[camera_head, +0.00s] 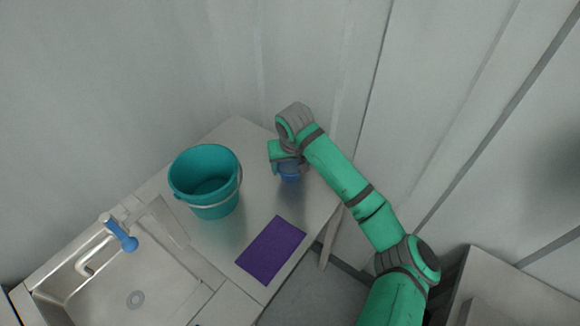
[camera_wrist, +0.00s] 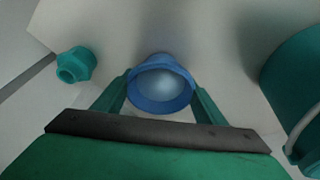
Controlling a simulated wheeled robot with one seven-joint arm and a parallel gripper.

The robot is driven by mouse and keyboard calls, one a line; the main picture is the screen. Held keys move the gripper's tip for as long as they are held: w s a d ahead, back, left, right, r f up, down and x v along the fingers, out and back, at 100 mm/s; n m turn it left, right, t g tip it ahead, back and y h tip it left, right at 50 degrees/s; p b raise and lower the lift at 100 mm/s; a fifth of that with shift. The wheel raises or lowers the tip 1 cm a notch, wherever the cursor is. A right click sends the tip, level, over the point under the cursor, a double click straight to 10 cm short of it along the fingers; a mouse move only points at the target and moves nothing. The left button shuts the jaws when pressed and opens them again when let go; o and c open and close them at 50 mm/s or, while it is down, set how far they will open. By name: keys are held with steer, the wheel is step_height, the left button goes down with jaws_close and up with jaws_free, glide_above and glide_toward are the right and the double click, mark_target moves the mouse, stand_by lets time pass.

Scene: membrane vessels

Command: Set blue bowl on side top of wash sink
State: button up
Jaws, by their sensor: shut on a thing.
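The blue bowl (camera_wrist: 161,84) is between my two fingers in the wrist view, its round opening facing the camera. My gripper (camera_wrist: 160,98) is shut on it, with one finger at each side. In the head view the blue bowl (camera_head: 289,172) shows just below my gripper (camera_head: 285,163), over the back right part of the side top (camera_head: 222,237) of the wash sink. I cannot tell whether the bowl touches the surface. The sink basin (camera_head: 150,290) with a blue-handled tap (camera_head: 122,234) is at the lower left.
A teal bucket (camera_head: 207,193) stands on the side top left of my gripper; its edge shows at right in the wrist view. A purple mat (camera_head: 271,250) lies near the front edge. A teal fitting (camera_wrist: 75,65) is left of the bowl in the wrist view. Walls stand close behind.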

steer(key=shift+f, duration=0.1)
steer(key=o, duration=1.4)
steer(key=shift+c, duration=0.2)
steer(key=v, duration=1.2)
